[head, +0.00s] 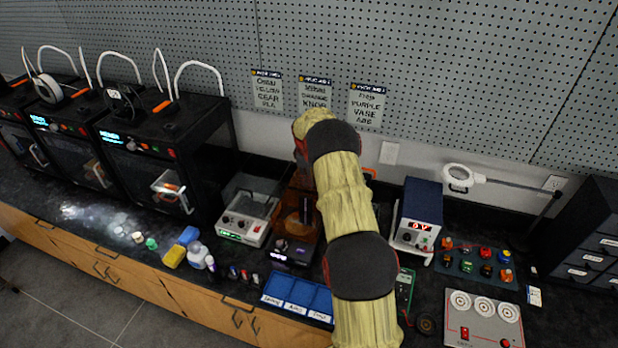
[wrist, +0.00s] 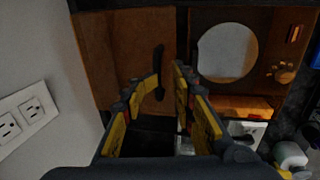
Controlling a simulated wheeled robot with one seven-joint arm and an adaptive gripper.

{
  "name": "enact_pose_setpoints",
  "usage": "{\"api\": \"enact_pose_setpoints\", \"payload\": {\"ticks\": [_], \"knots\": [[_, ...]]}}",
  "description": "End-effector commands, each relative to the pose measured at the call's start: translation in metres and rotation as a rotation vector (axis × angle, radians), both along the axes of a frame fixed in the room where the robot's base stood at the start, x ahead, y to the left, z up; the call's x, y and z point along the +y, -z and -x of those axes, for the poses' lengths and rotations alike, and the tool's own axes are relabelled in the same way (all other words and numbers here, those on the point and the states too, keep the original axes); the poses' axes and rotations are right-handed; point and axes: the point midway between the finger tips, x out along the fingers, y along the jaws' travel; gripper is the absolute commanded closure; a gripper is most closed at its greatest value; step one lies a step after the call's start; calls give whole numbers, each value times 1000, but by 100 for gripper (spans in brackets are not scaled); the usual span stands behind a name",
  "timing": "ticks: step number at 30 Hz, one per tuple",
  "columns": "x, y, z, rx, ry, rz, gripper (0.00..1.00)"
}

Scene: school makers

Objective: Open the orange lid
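The orange lid (wrist: 115,45) fills the upper left of the wrist view as an orange-brown panel with a dark upright bar, which looks like its handle (wrist: 159,70). My gripper (wrist: 167,82) is open, with yellow-padded fingers on either side of the bar's lower end. I cannot tell whether the fingers touch it. In the head view the orange-sided machine (head: 300,210) stands on the bench, partly hidden behind my arm. My fingers are hidden there, and how far the lid is raised is unclear.
An outlet (wrist: 22,116) is on the wall at left in the wrist view. In the head view, a scale-like device (head: 248,215) stands left of the machine and a blue power supply (head: 421,212) right of it. Blue trays (head: 297,293) lie in front.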

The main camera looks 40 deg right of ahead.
Motion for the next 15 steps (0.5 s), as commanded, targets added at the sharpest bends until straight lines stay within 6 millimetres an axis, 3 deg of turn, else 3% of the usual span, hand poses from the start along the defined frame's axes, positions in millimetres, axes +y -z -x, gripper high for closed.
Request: {"api": "enact_pose_setpoints", "payload": {"ticks": [10,15], "knots": [[-1,-5,-1,-4,0,2,74],[2,-24,-1,-7,-1,5,74]]}}
